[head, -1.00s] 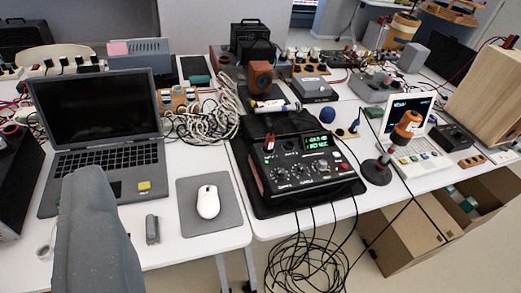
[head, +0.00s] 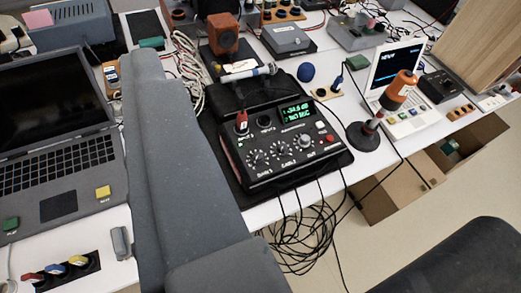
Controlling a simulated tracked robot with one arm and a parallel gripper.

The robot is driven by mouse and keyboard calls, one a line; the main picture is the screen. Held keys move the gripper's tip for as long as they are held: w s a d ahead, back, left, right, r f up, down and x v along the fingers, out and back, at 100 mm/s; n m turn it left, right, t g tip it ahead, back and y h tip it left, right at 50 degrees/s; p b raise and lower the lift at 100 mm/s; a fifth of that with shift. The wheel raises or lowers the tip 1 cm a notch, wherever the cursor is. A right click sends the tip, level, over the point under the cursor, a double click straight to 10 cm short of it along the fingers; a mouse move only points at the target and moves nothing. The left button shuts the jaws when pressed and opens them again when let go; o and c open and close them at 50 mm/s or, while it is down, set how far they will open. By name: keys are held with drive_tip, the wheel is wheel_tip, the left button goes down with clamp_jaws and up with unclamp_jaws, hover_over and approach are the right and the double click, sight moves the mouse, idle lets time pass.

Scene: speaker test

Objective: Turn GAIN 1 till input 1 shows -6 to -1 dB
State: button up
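The audio recorder (head: 290,165), a black box with reddish side panels, lies tilted in the picture's middle on a black mat. Its GAIN 1 knob (head: 258,157) is the leftmost of the front row, above its label. Its lit display (head: 294,112) shows green text; the top line seems to be a negative number, too small to read surely. A red plug (head: 241,122) stands in the input at its upper left. A long grey link of mine covers the left middle, and a dark shape fills the lower right corner. I see no fingertips; nothing touches the knob.
A laptop (head: 55,150) is at left, with coloured plugs (head: 55,267) before it. Black cables (head: 305,235) hang off the front edge. Cardboard boxes (head: 385,195) are below.

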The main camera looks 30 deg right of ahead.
drive_tip(key=w+d+f+n+g+p, duration=0.2)
drive_tip(key=w, duration=0.3)
drive_tip(key=w+d+f+n+g+p, duration=0.1)
drive_tip(key=w+d+f+p, duration=0.15)
drive_tip(key=w, duration=0.25)
drive_tip(key=n+g+p, duration=1)
drive_tip(key=n+g, duration=0.2)
hover_over(259, 155)
wheel_tip(259, 155, down, 27)
wheel_tip(259, 155, down, 14)
drive_tip(key=shift+r+b, duration=0.15)
drive_tip(key=shift+b, duration=0.7)
